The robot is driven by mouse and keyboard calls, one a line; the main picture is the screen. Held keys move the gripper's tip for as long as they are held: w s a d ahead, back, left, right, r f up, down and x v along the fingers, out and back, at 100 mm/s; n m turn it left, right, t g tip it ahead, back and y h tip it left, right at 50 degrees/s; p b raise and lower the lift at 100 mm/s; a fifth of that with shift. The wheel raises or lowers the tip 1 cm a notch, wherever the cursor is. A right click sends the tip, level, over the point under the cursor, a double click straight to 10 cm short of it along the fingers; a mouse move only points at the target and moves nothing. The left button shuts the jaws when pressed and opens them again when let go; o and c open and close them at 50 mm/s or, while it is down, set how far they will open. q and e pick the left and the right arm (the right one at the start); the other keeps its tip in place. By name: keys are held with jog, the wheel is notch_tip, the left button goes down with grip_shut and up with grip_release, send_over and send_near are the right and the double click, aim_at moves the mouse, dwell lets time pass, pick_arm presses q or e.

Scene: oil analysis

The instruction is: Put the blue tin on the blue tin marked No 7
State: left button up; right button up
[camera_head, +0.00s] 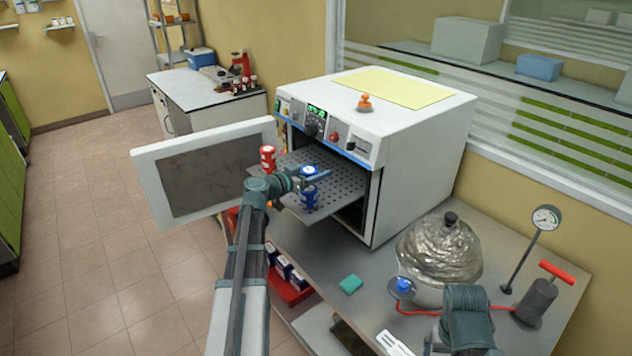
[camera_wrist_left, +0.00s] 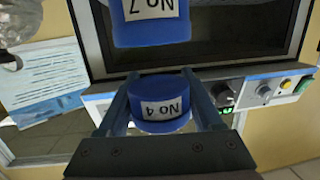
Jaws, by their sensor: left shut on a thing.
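My left gripper (camera_head: 312,177) is shut on a blue tin (camera_head: 309,170) over the oven's pulled-out perforated shelf (camera_head: 335,193). In the left wrist view the gripper (camera_wrist_left: 160,98) has its fingers on both sides of this tin (camera_wrist_left: 158,86), whose upside-down label appears to read No 4. The blue tin marked No 7 (camera_head: 309,199) stands on the shelf, below the held tin in the head view. It also shows in the left wrist view (camera_wrist_left: 150,32), apart from the held tin and only partly in frame. My right gripper is not in view.
A red tin (camera_head: 267,157) stands on the shelf's left side. The white oven (camera_head: 425,140) has its door (camera_head: 150,170) swung open to the left.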

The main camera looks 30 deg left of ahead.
pick_arm(q)
jog(key=shift+f+b, duration=0.95)
jog(key=shift+f, duration=0.6)
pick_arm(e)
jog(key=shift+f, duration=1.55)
pick_arm(q)
jog(key=shift+f, duration=0.1)
jog(key=o, duration=1.4)
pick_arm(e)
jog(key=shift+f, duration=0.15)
pick_arm(q)
jog(key=shift+r, duration=0.25)
jog(key=p+v, duration=0.1)
jog(key=v, duration=1.1)
jog(key=shift+p, duration=0.4)
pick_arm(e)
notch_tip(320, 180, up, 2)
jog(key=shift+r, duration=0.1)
pick_arm(q)
jog(key=shift+f, duration=0.15)
